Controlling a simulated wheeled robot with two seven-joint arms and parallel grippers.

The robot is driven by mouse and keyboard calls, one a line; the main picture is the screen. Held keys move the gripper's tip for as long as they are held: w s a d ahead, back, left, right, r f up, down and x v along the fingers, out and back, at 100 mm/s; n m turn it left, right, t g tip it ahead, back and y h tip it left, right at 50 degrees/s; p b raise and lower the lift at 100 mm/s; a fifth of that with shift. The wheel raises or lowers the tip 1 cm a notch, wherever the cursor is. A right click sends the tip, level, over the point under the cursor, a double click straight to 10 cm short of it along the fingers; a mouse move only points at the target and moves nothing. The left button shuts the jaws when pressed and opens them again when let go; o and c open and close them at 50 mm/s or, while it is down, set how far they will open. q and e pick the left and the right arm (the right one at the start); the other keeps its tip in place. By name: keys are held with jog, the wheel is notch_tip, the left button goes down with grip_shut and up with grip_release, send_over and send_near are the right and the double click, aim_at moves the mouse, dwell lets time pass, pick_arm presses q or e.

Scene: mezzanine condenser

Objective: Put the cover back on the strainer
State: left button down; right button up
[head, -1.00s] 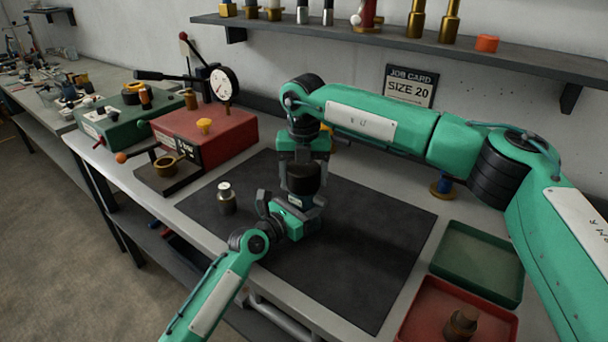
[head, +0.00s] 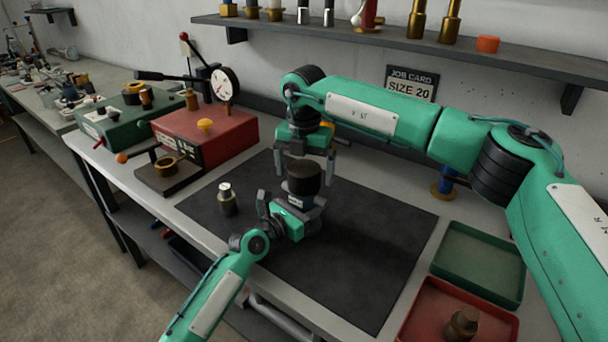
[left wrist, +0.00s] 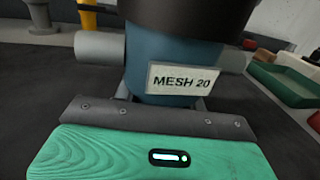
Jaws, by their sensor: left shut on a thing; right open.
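The strainer (left wrist: 172,65) has a blue body with grey side ports and a "MESH 20" label in the left wrist view. It stands on the dark mat in the head view. The round black cover (head: 304,177) sits on top of the body; the frames do not show whether it is tight. It also shows at the top of the left wrist view (left wrist: 190,14). My left gripper (head: 293,207) is shut on the strainer body from the front. My right gripper (head: 304,166) is open and points down just above the cover, its fingers apart on either side.
A small dark bottle with a silver top (head: 227,200) stands left of the strainer. A red machine (head: 215,137) with a gauge is at back left. A green tray (head: 480,262) and a red tray (head: 414,318) holding a brown fitting (head: 461,324) lie right. The mat's right half is clear.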

notch_tip(320, 180, up, 10)
jog(key=shift+r, duration=0.15)
pick_arm(q)
jog(key=c, duration=0.7)
grip_release()
jog(key=v, duration=1.4)
jog(key=shift+w, duration=0.1)
